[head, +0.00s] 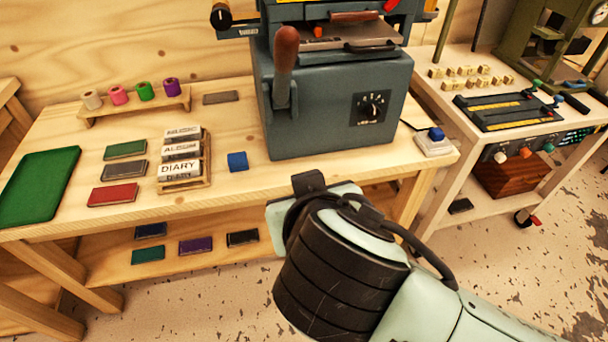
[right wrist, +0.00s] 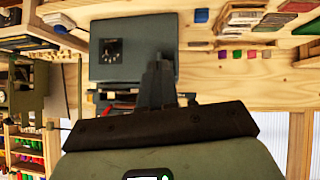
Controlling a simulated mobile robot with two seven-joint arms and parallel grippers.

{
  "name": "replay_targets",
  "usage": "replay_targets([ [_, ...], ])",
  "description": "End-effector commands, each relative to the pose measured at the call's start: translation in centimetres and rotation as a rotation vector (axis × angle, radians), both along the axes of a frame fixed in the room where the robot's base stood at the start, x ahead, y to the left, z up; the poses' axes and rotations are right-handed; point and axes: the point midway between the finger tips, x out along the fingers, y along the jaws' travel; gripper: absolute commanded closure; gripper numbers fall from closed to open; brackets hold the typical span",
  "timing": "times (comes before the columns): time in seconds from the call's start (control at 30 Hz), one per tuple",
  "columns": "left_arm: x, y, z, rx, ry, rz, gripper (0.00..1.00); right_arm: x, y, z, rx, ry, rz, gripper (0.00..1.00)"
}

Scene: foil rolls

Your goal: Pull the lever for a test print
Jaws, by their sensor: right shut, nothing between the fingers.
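The foil press (head: 335,95) is a blue-grey machine at the back of the wooden bench. Its lever (head: 285,48), with a brown wooden handle, stands nearly upright at the left of the press's front. The press also shows, turned, in the right wrist view (right wrist: 108,65); I cannot make out the lever handle there. My right gripper (right wrist: 158,70) has its dark fingers together and empty, in front of the press. In the head view my right wrist is in front of the bench, below and apart from the lever, and mostly hides the gripper. My left gripper is not in view.
A dial (head: 372,106) is on the press's front. A blue button on a white box (head: 433,141) sits at the bench's right corner. A blue block (head: 237,162) and a rack of type labels (head: 184,160) stand left of the press. A second cart (head: 455,185) is at right.

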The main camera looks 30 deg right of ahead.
Motion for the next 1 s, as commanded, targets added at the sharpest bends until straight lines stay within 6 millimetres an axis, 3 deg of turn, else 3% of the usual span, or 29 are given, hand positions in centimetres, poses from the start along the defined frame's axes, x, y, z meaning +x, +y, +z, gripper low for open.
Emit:
replay_targets([
  [0.1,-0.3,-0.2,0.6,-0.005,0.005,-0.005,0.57,-1.9,0.7,1.0,0.000,-0.004,0.001,1.00],
  [0.3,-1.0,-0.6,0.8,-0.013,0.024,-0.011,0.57,-3.4,1.2,1.4,-0.001,-0.003,0.000,1.00],
  [1.0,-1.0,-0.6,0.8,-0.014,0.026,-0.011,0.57,-3.5,1.3,1.5,0.000,-0.003,0.001,1.00],
])
